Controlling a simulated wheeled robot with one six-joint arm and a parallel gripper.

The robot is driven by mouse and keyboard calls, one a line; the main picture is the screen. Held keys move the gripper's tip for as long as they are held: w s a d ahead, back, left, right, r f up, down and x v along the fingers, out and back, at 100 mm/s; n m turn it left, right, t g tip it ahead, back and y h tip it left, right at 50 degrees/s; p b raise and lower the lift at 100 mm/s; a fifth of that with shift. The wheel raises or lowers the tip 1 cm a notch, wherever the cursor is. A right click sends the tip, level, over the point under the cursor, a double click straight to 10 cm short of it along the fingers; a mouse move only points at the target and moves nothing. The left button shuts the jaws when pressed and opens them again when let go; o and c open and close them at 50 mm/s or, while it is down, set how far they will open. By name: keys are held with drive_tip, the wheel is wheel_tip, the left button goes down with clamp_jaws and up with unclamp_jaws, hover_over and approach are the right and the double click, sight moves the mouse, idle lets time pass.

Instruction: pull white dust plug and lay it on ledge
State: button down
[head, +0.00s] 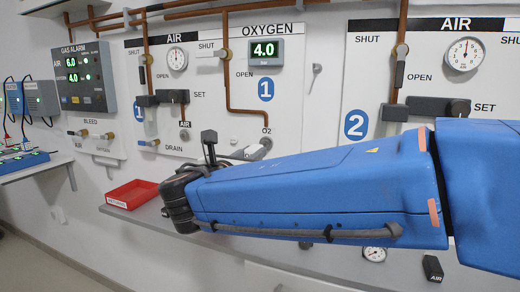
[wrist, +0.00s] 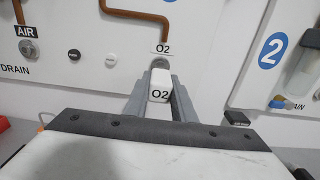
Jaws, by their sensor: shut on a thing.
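The grey round O2 outlet (wrist: 160,62) shows just behind the plug, under the O2 label on the panel. I cannot tell whether the plug is still seated in the outlet or clear of it. In the head view my blue arm hides most of the gripper. The ledge (head: 152,214) runs along the wall below the panels, partly hidden by my arm.
A red tray (head: 134,192) sits on the ledge at left. The AIR outlet (head: 184,135) and a DRAIN valve (head: 148,143) are left of the O2 outlet. A small black AIR block (head: 432,268) lies at lower right near a gauge (head: 374,254).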

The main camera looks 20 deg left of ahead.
drive_tip(key=s, duration=0.6)
drive_tip(key=shift+a, duration=0.25)
idle(1.1)
idle(0.4)
